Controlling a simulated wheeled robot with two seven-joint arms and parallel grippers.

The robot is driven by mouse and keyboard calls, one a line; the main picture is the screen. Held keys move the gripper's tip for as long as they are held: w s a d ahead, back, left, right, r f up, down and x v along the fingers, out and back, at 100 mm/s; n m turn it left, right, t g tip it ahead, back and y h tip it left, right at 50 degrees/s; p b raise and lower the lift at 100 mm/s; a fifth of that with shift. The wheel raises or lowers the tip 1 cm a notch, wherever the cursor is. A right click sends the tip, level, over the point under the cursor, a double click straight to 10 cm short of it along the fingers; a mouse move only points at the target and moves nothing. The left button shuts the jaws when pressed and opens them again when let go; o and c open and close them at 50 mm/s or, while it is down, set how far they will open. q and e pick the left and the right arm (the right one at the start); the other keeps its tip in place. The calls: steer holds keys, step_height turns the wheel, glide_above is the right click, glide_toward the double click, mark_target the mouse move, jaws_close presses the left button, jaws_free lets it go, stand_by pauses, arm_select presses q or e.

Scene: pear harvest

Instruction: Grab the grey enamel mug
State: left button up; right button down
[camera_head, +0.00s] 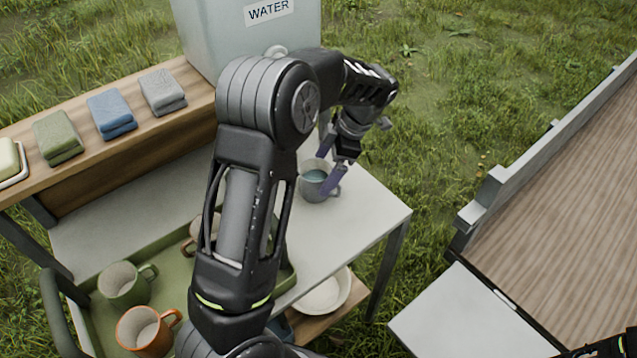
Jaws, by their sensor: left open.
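The grey enamel mug (311,190) stands upright on the pale table near its right end, with bluish liquid visible inside and its handle toward the right. My left arm reaches across the middle of the view. My left gripper (329,167) is open, with its purple-tinted fingers at the mug. One finger shows over the far side of the rim and the other in front of the mug's right side, near the handle. I cannot tell whether either finger touches the mug. Only a piece of my right arm shows at the bottom right corner; its gripper is out of view.
A green tray (85,306) holds a green mug (126,287), an orange mug (146,333) and a brown mug, partly hidden by my arm. A water container (245,40) stands behind. Folded towels lie on the wooden shelf (190,85). A white bowl (325,295) sits below the table (372,213).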

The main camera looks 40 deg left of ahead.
mark_target(315, 180)
arm_select(q)
steer(key=p+x, duration=0.1)
steer(key=x, duration=0.3)
steer(key=shift+s+a, duration=0.2)
steer(key=shift+s, duration=0.05)
steer(key=shift+a+f, duration=0.1)
steer(key=shift+f, duration=0.3)
steer(key=shift+c, duration=0.5)
steer(key=c, duration=1.7)
steer(key=shift+r, duration=0.25)
